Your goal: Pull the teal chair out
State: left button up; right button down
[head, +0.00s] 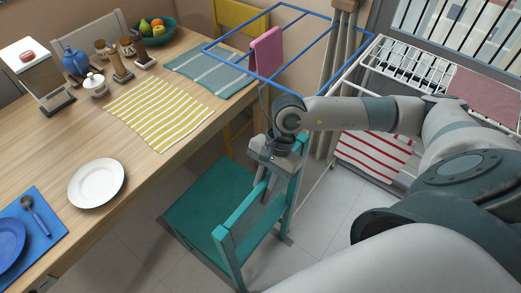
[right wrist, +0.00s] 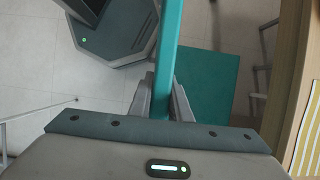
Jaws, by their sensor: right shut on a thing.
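The teal chair (head: 205,207) stands on the tiled floor beside the long side of the wooden table (head: 135,150). In the head view its seat shows clear of the table edge, and its backrest faces away from the table. My right gripper (head: 267,187) is shut on the top rail of the backrest, coming down from above. In the right wrist view the rail (right wrist: 170,45) runs between the two fingers (right wrist: 160,103), with the seat (right wrist: 207,80) below and to its right. My left gripper is in neither view.
The table holds a white plate (head: 96,183), a yellow striped mat (head: 158,110), jars and a fruit bowl (head: 155,32). A blue drying frame (head: 318,50) with a pink cloth (head: 266,50) and a white rack (head: 355,75) stand behind.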

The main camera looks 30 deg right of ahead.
jog(key=shift+s+d, duration=0.1)
jog(key=shift+d, duration=0.05)
jog(key=c, duration=1.6)
grip_release()
jog(key=shift+c, duration=0.2)
